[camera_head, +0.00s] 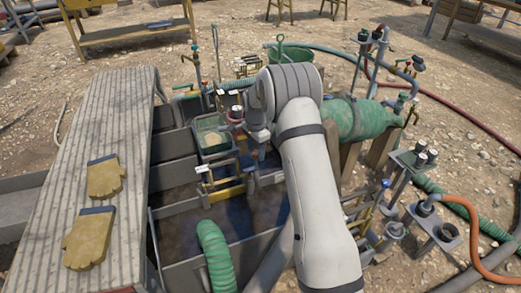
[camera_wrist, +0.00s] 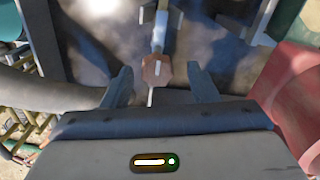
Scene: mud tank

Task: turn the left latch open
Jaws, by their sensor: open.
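In the wrist view my gripper (camera_wrist: 161,72) is open, with one dark finger on each side of a small brownish-orange, many-sided knob (camera_wrist: 151,74). The knob has a pale line on its face and sits at the end of a light grey bar (camera_wrist: 160,32). It may be the left latch, but I cannot tell for sure. Gaps show between the knob and both fingers; whether it lies at fingertip depth is unclear. In the head view my arm hides most of the spot, and the fingers cannot be made out.
A red rounded part (camera_wrist: 290,95) is close at the right in the wrist view, and a grey pipe (camera_wrist: 60,95) is at the left. In the head view a green tank (camera_head: 360,120) stands right of my arm. A plank walkway with gloves (camera_head: 105,178) lies at the left.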

